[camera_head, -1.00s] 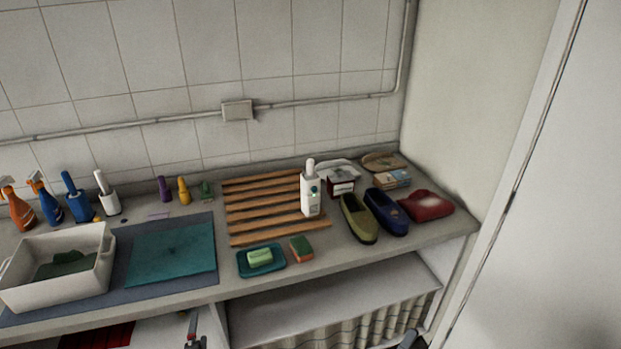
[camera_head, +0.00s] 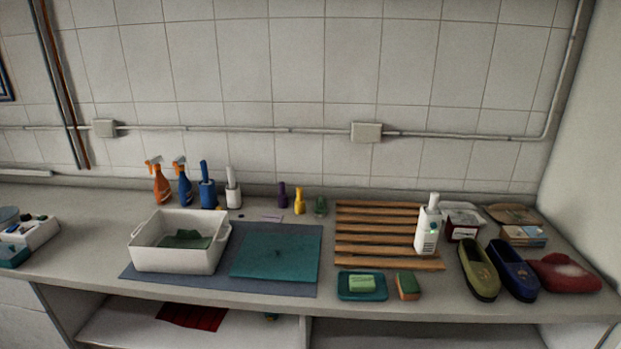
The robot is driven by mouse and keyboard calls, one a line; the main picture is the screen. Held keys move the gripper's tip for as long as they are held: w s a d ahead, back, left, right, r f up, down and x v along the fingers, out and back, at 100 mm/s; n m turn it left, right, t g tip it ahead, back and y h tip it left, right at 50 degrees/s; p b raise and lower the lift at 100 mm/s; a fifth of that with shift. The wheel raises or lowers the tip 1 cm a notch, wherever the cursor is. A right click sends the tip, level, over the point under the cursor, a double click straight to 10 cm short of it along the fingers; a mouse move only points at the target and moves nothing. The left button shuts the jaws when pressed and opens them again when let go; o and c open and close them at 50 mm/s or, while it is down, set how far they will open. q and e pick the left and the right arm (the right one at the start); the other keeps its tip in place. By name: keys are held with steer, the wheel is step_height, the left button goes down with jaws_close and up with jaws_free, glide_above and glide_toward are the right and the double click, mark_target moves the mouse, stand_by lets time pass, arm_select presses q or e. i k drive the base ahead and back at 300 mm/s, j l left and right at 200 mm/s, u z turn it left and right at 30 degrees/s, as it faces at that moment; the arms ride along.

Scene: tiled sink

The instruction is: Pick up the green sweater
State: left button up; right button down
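A dark green folded cloth, which looks like the green sweater (camera_head: 187,239), lies inside a white basin (camera_head: 178,261) on the left half of the counter. The basin's walls hide part of it. A flat teal cloth (camera_head: 278,252) lies on the blue-grey mat to the right of the basin. Neither of my grippers shows in the head view now.
Spray bottles (camera_head: 161,185) and brushes stand behind the basin. A wooden slatted rack (camera_head: 375,230), a white bottle (camera_head: 428,228), a soap dish (camera_head: 361,287) and shoes (camera_head: 478,271) fill the right side. A white tray (camera_head: 32,236) is at far left. Bare counter lies between tray and basin.

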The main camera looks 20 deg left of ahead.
mark_target(192, 239)
steer(key=u, duration=1.45)
steer(key=i+j+u, duration=0.1)
steer(key=i+u, duration=0.25)
steer(key=i+j+u, duration=0.1)
steer(key=u, duration=0.2)
steer(key=i+u, duration=0.1)
steer(key=i, duration=0.5)
